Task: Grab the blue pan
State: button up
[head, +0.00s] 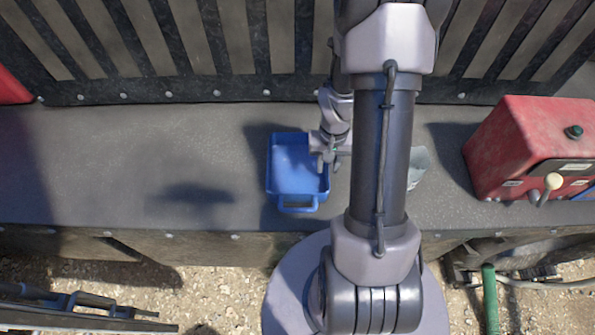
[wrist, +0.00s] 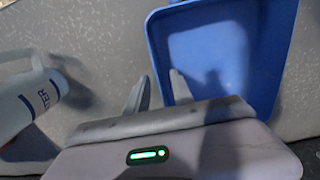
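The blue pan (head: 297,165) is a rectangular tray with raised walls and a loop handle on its near side, lying on the grey ledge. In the wrist view the pan (wrist: 225,55) fills the upper right. My gripper (head: 326,160) is at the pan's right wall in the head view. In the wrist view my gripper (wrist: 158,92) has its two fingers apart, one outside the pan and one over its inside, with the rim between them. Whether either finger touches the wall is not clear. The gripper holds nothing.
A pale jug with lettering (wrist: 28,103) lies beside the gripper; in the head view it is partly hidden behind my arm. A red control box (head: 520,140) with a lever stands at the right. A slatted metal wall (head: 230,40) rises behind. The ledge (head: 110,160) left of the pan is clear.

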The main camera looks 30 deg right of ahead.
grip_shut()
dwell(1.4)
